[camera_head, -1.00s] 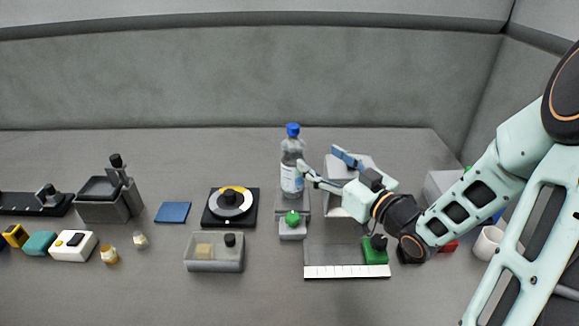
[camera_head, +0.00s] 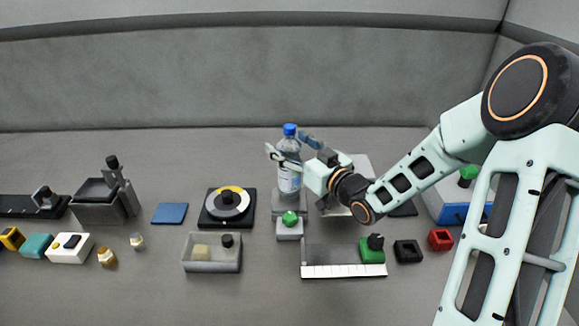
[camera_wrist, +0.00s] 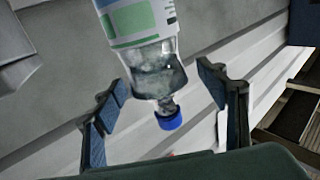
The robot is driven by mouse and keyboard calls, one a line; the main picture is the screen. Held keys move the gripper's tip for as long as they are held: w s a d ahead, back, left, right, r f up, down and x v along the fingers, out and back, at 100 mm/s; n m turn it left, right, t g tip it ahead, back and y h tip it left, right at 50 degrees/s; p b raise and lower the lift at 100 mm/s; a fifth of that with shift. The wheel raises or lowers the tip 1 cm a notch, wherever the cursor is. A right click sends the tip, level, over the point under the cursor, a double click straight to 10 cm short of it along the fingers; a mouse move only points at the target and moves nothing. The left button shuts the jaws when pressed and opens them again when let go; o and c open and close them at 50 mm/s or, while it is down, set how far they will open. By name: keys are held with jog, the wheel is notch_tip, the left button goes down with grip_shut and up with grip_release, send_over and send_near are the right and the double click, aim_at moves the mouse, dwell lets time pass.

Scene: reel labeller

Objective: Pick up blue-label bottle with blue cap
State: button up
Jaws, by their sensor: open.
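The clear bottle (camera_head: 289,178) with a blue cap (camera_head: 290,130) stands upright on a small grey stand in the head view. Its label looks white and blue there. My gripper (camera_head: 289,146) is open at the bottle's upper part, with one finger to each side, below the cap. In the wrist view the bottle (camera_wrist: 155,68) appears upside down, its blue cap (camera_wrist: 170,121) between the open fingers (camera_wrist: 163,80). Gaps show on both sides there. Green, blue and white patches show on its label.
The grey stand (camera_head: 284,207) has a green button (camera_head: 290,218) in front. A turntable (camera_head: 228,205) is to the left, a grey box (camera_head: 355,164) behind my gripper, partly hidden. A tray (camera_head: 212,266) and a white-edged plate (camera_head: 330,257) lie nearer. Bare table lies behind the bottle.

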grip_shut()
dwell(0.5)
jog(key=shift+r, duration=0.1)
